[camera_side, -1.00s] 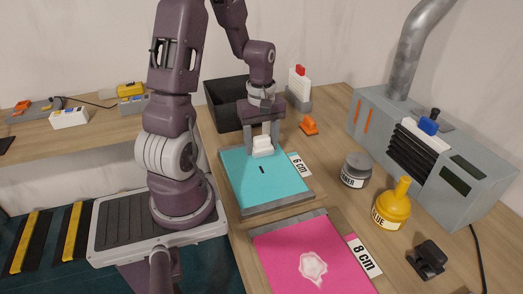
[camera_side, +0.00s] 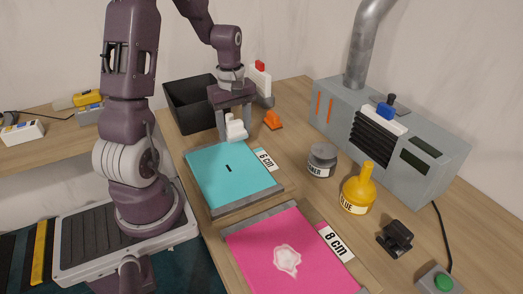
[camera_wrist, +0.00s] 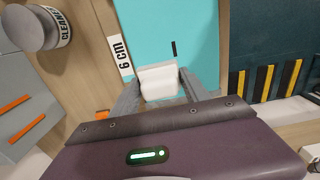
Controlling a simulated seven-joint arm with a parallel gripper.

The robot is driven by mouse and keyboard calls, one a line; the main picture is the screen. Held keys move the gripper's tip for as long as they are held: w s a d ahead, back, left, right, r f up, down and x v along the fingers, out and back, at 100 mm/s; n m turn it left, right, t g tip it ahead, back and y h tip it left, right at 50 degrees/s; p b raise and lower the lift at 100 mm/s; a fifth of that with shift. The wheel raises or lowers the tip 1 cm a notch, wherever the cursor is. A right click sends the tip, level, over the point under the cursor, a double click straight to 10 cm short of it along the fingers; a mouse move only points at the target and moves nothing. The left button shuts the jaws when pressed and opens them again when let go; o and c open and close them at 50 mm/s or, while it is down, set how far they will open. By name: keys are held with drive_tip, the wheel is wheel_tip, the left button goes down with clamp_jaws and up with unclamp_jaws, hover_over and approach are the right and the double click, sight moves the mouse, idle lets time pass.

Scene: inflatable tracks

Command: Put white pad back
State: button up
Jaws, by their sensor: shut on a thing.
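The white pad (camera_side: 235,129) is between the fingers of my gripper (camera_side: 234,122), which is shut on it. In the side view they are at the far edge of the teal sheet (camera_side: 222,180). In the wrist view the white pad (camera_wrist: 158,81) lies between my gripper's fingertips (camera_wrist: 158,90), over the teal sheet (camera_wrist: 180,30). A short black mark (camera_side: 228,169) shows on the teal sheet. I cannot tell whether the pad touches the sheet.
A black bin (camera_side: 190,100) stands behind left. The orange clip (camera_side: 272,120), cleaner jar (camera_side: 322,159), yellow glue bottle (camera_side: 358,190) and grey vented machine (camera_side: 390,130) are to the right. A pink sheet (camera_side: 295,240) with a whitish patch lies in front.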

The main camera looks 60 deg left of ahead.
drive_tip(key=w+a, duration=0.3)
drive_tip(key=w, duration=1)
approach(292, 144)
wheel_tip(292, 144, down, 6)
drive_tip(key=shift+d+f, duration=0.1)
drive_tip(key=shift+f, duration=0.3)
drive_tip(key=shift+f, duration=0.1)
